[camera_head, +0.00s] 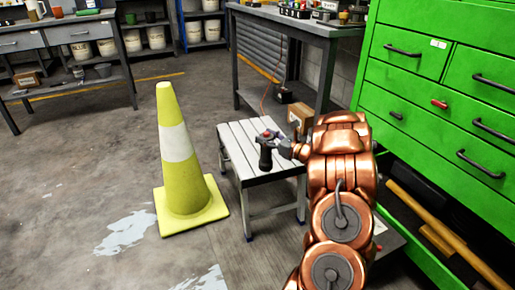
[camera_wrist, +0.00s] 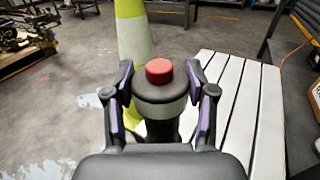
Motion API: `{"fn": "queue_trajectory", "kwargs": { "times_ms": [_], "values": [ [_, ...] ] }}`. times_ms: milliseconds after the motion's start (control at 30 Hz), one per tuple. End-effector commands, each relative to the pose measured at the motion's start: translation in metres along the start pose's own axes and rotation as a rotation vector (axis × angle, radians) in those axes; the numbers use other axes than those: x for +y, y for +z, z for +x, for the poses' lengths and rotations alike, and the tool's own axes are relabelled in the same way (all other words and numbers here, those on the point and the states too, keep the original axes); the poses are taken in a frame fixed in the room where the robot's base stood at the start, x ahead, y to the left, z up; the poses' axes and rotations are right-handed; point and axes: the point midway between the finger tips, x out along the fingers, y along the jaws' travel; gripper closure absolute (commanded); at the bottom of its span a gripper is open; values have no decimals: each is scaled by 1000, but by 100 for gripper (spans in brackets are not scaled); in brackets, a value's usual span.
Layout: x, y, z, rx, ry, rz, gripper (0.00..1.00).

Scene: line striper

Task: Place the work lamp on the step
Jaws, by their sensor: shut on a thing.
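The work lamp (camera_wrist: 162,106) is dark with a grey band and a red button on top, and it stands upright between the fingers of my gripper (camera_wrist: 160,92). My gripper is shut on it, one finger on each side. In the head view the lamp (camera_head: 265,157) appears over the top of the step (camera_head: 236,143), a low grey stand with pale slats. The slats (camera_wrist: 246,100) also show in the wrist view, behind and right of the lamp. The lamp's base is hidden in the wrist view, and I cannot tell whether it touches the slats.
A yellow cone (camera_head: 177,165) with a white band stands just left of the step. A green drawer cabinet (camera_head: 440,85) is on the right. A workbench (camera_head: 300,25) and a cardboard box (camera_head: 299,117) are behind the step. The floor at left front is open.

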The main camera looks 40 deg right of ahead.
Motion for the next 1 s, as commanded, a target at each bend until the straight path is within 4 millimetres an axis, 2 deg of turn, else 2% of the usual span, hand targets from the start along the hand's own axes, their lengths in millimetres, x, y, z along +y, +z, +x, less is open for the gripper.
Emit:
{"fn": "queue_trajectory", "kwargs": {
  "times_ms": [167,500,1000],
  "values": [
    [-12,-4,8,-4,-5,0,100],
    [-44,-9,48,-4,-2,-1,100],
    [-86,-14,95,-3,-5,-3,100]
  ]
}}
